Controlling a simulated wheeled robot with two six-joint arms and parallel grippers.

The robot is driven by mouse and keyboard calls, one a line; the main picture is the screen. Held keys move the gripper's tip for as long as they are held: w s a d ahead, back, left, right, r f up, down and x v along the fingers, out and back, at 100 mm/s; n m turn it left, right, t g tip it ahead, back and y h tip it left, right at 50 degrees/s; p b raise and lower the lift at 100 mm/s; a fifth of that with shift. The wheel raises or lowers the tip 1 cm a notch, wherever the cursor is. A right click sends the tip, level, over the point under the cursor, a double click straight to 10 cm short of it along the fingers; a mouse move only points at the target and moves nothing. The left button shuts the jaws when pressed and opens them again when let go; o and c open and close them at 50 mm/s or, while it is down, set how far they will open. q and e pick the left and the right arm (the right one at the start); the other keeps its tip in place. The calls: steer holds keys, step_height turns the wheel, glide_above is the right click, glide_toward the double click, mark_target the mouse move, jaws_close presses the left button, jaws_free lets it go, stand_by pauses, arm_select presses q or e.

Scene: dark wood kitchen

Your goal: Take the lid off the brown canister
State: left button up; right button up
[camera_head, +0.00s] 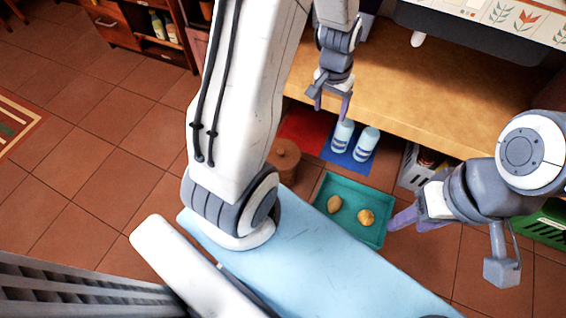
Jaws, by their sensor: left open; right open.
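The brown canister (285,171) stands upright left of the teal tray, just beyond my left arm's elbow joint, which is close to its lower left in the picture. Its round brown lid (283,149), with a small knob, sits on top. My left gripper (331,106) hangs over the front edge of the wooden counter, up and to the right of the canister. It is open and empty, with its fingers apart. My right gripper (400,218) is at the right edge of the teal tray, away from the canister. It is open, seen nearly side-on, with nothing visible in it.
A teal tray (372,236) holds two round yellow-brown items. Two blue-and-white bottles (342,135) stand on a blue mat (351,163) beside a red mat (305,128). A grey crate (411,168) and green crate (543,228) are right. The wooden counter (440,95) overhangs behind.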

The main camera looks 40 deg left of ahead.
arm_select(q)
steer(key=a+f+n+b, duration=0.1)
steer(key=a+f+b, duration=0.35)
steer(key=f, duration=0.45)
steer(key=a+f+n+b, duration=0.1)
steer(key=a+f+b, duration=0.35)
steer(key=f, duration=0.45)
steer(key=n+b, duration=0.2)
steer(key=b, duration=0.3)
glide_toward(281, 151)
steer(key=f+b, duration=0.2)
steer(key=f, duration=0.1)
steer(key=shift+w+d+f+y+b, duration=0.25)
steer(key=shift+d+f+y+b, duration=0.05)
steer(key=shift+f+y+b, duration=0.1)
steer(key=f+b, duration=0.4)
steer(key=f, duration=0.1)
steer(key=shift+w+a, duration=0.15)
steer(key=shift+w, duration=0.15)
steer(key=shift+r, duration=0.2)
arm_select(e)
step_height(281, 151, down, 24)
arm_select(q)
jaws_close()
